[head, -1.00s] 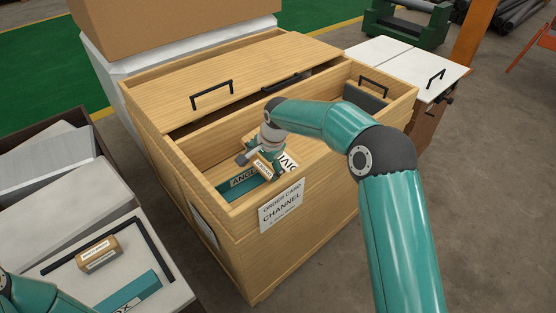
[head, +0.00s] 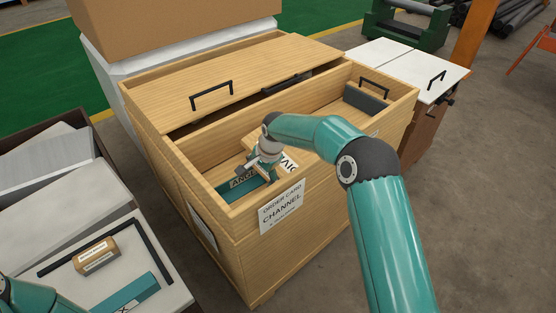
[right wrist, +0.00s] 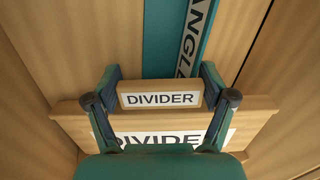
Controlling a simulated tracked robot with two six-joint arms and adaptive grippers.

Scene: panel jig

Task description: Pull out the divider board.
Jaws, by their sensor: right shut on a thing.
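The divider board (head: 289,161) stands across the channel of the wooden box, a white label showing on it in the head view. In the right wrist view, the board (right wrist: 262,117) has a raised wooden tab marked DIVIDER (right wrist: 160,86). My right gripper (right wrist: 160,92) is shut on this tab, one finger at each end. In the head view my right gripper (head: 258,168) is down inside the channel and hides part of the board. Only a piece of my left arm shows at the lower left; its gripper is out of view.
A teal piece marked ANGLE (head: 233,187) lies in the channel beside the board. The channel walls (head: 232,122) rise around my gripper. A dark grey block (head: 366,98) sits at the channel's far right end. A small labelled block (head: 96,257) lies at left.

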